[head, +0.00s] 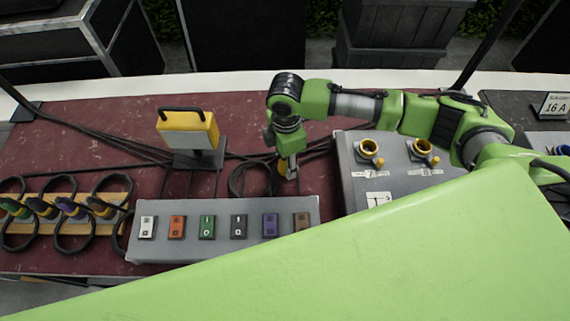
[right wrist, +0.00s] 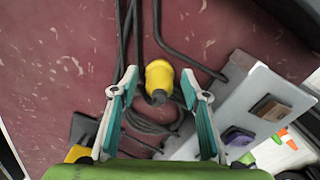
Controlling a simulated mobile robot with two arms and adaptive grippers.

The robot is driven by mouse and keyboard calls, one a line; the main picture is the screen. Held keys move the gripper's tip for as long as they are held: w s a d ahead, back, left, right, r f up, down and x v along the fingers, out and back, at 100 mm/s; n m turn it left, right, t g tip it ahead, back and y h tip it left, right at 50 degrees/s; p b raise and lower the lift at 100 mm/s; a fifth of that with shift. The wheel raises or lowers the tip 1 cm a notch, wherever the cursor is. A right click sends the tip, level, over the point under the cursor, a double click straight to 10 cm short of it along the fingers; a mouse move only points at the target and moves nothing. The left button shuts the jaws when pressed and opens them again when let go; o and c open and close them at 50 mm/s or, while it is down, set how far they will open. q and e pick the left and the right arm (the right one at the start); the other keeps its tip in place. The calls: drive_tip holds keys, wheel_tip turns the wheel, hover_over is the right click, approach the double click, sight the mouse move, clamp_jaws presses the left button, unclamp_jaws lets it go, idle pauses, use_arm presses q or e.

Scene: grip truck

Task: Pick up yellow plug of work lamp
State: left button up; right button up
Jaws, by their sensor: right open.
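The yellow plug (right wrist: 159,76) shows in the right wrist view between and slightly beyond the fingertips, with a black cable end. My right gripper (right wrist: 158,80) is open around its place in that view, and I cannot tell if either finger touches it. In the head view, my right gripper (head: 288,168) points down at the table, and a bit of the yellow plug (head: 282,169) shows beside its fingers. The work lamp (head: 188,130), yellow with a black handle, stands on a dark base to the left. My left gripper is not in view.
A grey switch box (head: 260,214) with several coloured switches lies in front of the plug. A grey socket box (head: 350,150) stands to the right. Several plugs sit on a wooden rack (head: 70,210) at the left. Black cables (head: 250,180) coil near the gripper.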

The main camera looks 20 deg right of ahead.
clamp_jaws()
